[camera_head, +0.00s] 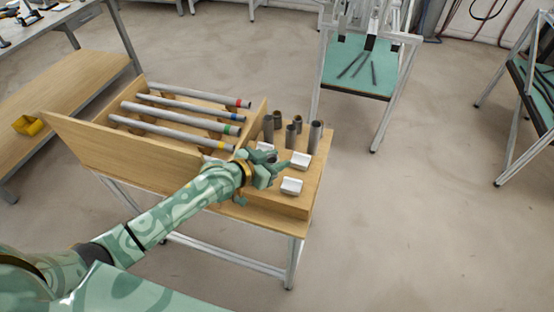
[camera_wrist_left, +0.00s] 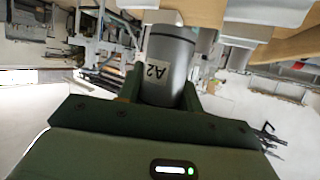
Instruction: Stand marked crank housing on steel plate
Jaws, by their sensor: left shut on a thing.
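My left gripper (camera_head: 272,167) is at the front of the wooden bench's right section, among white blocks and behind-standing grey cylinders. In the left wrist view, its fingers (camera_wrist_left: 160,95) are shut on a grey cylindrical housing (camera_wrist_left: 172,52) with a pale label reading "A2". The label appears inverted in that view. In the head view the held housing is hidden or cannot be told apart at the gripper. I cannot pick out a steel plate for certain. My right gripper is not in view.
Several grey cylinders stand upright just behind the gripper, the rightmost (camera_head: 315,135) nearest the edge. White blocks (camera_head: 291,186) sit close by. Left of a wooden divider, long tubes (camera_head: 180,119) with coloured bands lie in a rack. A green-topped table (camera_head: 352,75) stands beyond open floor.

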